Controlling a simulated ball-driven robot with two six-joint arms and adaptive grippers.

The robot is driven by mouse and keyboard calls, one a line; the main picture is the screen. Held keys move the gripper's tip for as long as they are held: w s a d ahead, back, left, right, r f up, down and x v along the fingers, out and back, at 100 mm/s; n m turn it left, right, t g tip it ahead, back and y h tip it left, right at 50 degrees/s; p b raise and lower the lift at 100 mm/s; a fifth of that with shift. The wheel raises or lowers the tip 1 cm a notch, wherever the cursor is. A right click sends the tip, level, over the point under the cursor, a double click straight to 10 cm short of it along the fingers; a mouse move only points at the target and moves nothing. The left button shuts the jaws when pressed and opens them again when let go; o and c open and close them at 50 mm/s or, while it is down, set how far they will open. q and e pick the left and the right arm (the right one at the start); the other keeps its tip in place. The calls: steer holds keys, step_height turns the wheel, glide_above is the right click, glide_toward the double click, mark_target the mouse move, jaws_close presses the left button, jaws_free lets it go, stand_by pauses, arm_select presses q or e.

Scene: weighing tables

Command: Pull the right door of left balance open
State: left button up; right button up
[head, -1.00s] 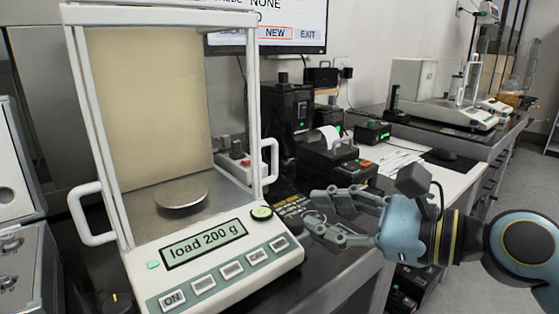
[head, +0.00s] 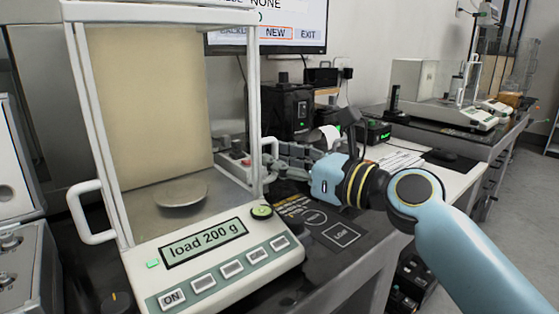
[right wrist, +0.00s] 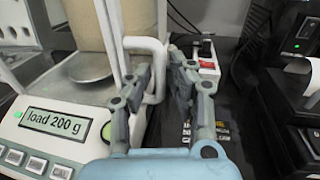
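The left balance (head: 215,260) is a white weighing box with clear sides, a round pan (head: 181,193) and a display reading "load 200 g". The white loop handle of its right door (head: 274,152) stands out by the front right post; it also shows in the right wrist view (right wrist: 160,70). The door looks shut, though its clear pane is hard to make out. My right gripper (head: 277,160) is at this handle. In the right wrist view my right gripper (right wrist: 158,66) is open, with the handle bar between its fingers. Contact cannot be told. My left gripper is out of view.
A left door handle (head: 88,213) is on the balance's other side. A red-switched power strip (head: 236,160) lies behind the right handle. A black printer (head: 330,150) and papers (head: 398,158) stand to the right. A monitor (head: 268,30) hangs behind.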

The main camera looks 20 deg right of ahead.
steer(key=shift+w, duration=0.1)
jaws_close()
stand_by(0.4)
steer(key=w+d+p+x, duration=0.1)
steer(key=d+x, duration=0.1)
steer(key=x, duration=1.3)
steer(key=shift+w+d, duration=0.2)
steer(key=shift+r, duration=0.1)
jaws_free()
